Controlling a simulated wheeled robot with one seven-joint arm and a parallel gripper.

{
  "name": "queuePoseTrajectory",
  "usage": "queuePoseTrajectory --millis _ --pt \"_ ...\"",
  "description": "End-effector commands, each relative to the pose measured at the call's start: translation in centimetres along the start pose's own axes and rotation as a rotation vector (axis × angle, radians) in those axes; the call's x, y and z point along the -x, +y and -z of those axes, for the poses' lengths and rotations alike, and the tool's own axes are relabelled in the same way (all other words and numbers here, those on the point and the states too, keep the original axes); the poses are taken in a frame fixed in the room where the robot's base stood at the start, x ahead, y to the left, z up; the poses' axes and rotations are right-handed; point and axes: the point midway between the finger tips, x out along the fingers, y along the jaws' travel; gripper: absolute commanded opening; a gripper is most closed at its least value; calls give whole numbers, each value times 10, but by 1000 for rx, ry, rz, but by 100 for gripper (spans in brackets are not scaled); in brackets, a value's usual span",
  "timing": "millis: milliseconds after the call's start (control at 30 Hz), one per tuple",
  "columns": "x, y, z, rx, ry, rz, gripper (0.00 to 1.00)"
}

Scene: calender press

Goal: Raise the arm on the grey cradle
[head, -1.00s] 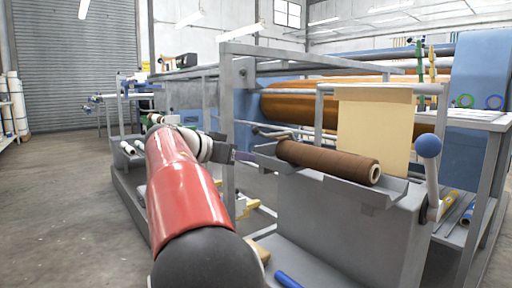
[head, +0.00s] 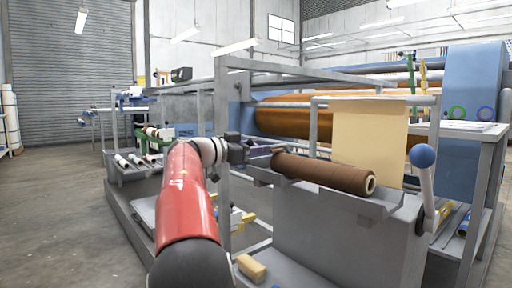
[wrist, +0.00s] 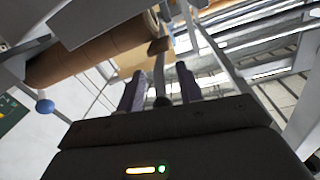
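The grey cradle (head: 345,225) holds a brown roll (head: 325,173) in its trough. A short grey arm with a dark knob (wrist: 162,101) lies between the fingers of my gripper (wrist: 160,76) in the wrist view. Gaps show on both sides of the knob, so the gripper is open and not closed on it. In the head view my gripper (head: 262,150) is at the left end of the cradle, and it hides most of the short arm. A pale lever with a blue ball (head: 424,156) stands at the cradle's right end; the ball also shows in the wrist view (wrist: 45,107).
A tan sheet (head: 368,135) hangs from a rail behind the roll. A grey frame post (head: 223,110) and top beam stand close to my arm. The large orange-brown press roller (head: 285,118) is behind. Open floor (head: 60,220) lies to the left.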

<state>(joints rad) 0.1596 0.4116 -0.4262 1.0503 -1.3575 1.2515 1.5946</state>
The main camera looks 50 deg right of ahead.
Motion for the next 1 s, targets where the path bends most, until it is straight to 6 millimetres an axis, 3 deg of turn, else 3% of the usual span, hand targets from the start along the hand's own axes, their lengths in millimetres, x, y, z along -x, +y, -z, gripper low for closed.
queuePoseTrajectory --millis 200,500,833,1000 --pt "0 0 0 0 -1 1 36" --pt "0 0 0 0 -1 1 0" --pt "-1 1 2 1 -8 -1 0" --pt "-5 7 13 3 -51 -9 0"
